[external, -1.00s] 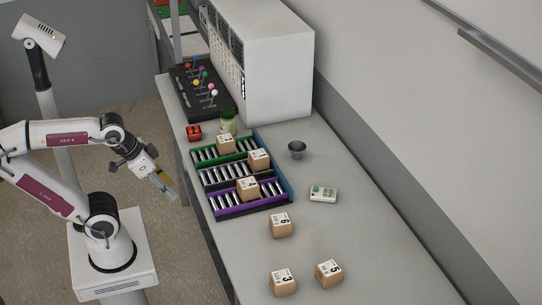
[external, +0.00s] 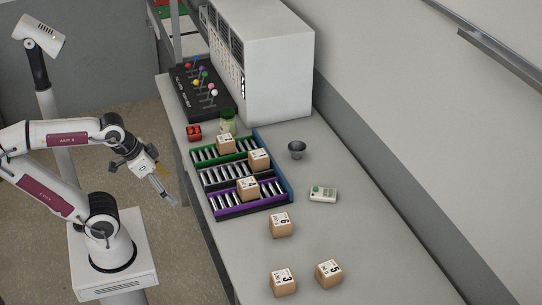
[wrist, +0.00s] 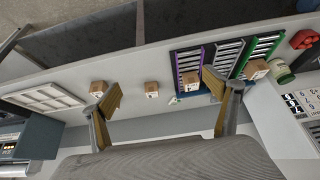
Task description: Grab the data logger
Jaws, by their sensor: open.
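The data logger is most likely the small white device with a green patch (external: 323,194), lying flat on the bench right of the roller racks. In the wrist view, a small pale thing (wrist: 174,100) beyond the fingers may be the same device, but it is too small to be sure. My gripper (external: 165,189) hangs left of the bench's near edge, over the floor, well apart from the device. In the wrist view my gripper (wrist: 163,82) has its two fingers spread wide with nothing between them.
Roller racks (external: 229,206) with several cartons stand between my gripper and the device. A carton marked 6 (external: 281,225) and two more sit nearer the front. The bench around the device is clear.

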